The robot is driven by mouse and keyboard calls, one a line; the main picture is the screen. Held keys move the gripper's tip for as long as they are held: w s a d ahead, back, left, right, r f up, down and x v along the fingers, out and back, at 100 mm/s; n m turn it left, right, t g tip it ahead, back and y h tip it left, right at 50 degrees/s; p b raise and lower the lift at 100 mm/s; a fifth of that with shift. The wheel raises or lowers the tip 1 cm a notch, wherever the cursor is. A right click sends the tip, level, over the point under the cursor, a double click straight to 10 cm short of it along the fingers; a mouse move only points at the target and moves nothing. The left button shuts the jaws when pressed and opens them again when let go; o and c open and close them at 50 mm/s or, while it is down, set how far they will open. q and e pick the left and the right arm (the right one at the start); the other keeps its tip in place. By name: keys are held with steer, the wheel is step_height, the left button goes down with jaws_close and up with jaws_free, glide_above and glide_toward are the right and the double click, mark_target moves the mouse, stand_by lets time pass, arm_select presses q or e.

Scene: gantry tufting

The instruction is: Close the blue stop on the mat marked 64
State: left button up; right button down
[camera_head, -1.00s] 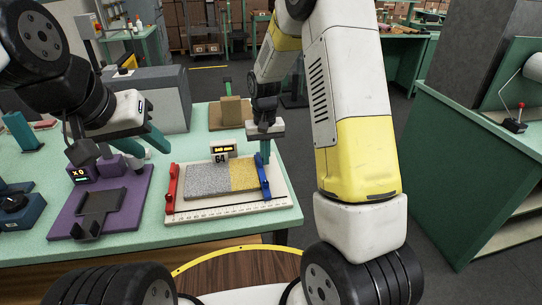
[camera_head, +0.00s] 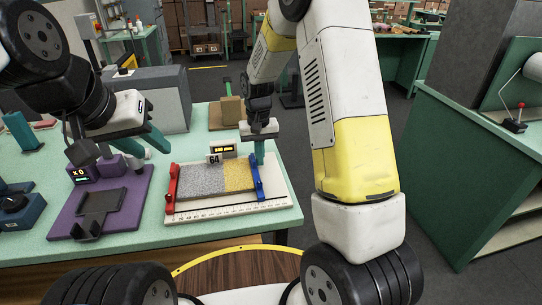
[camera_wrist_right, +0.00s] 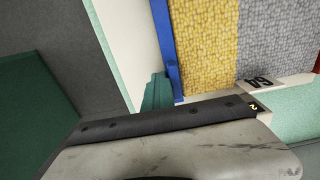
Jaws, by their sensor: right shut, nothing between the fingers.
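The mat marked 64 (camera_head: 205,180) is half grey and half yellow and lies on a white board (camera_head: 281,190). Its 64 tag (camera_head: 214,159) stands at the far edge and also shows in the right wrist view (camera_wrist_right: 264,82). The blue stop (camera_head: 257,184) runs along the yellow side. In the right wrist view the blue stop (camera_wrist_right: 164,40) appears to lie against the yellow edge, with no visible gap. My right gripper (camera_head: 259,160) is shut and empty, its fingertips down beside the stop's far end, on its outer side. My left gripper (camera_head: 154,158) is open and empty over the left of the table.
A red stop (camera_head: 172,186) stands at the mat's left side. A purple stand (camera_head: 130,206) lies left of the board. A small display (camera_head: 223,149) is behind the mat, and a brown block (camera_head: 231,110) stands further back. The table right of the board is narrow.

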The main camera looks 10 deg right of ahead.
steer(key=shift+a, duration=0.4)
steer(key=shift+d, duration=0.2)
stand_by(0.6)
steer(key=shift+d, duration=0.45)
step_height(320, 180, up, 8)
stand_by(0.8)
steer(key=s+d+r+t+y, duration=0.2)
steer(key=s+d+r+t, duration=0.15)
steer(key=s+r, duration=0.75)
steer(key=s+d+r+t, duration=0.1)
steer(key=s+r, duration=0.1)
steer(key=s, duration=0.4)
steer(key=s+r+t, duration=0.1)
steer(key=s+r, duration=0.1)
steer(key=s, duration=0.5)
steer(key=shift+d+r+t, duration=0.25)
steer(key=shift+d+t, duration=0.1)
steer(key=shift+d, duration=0.05)
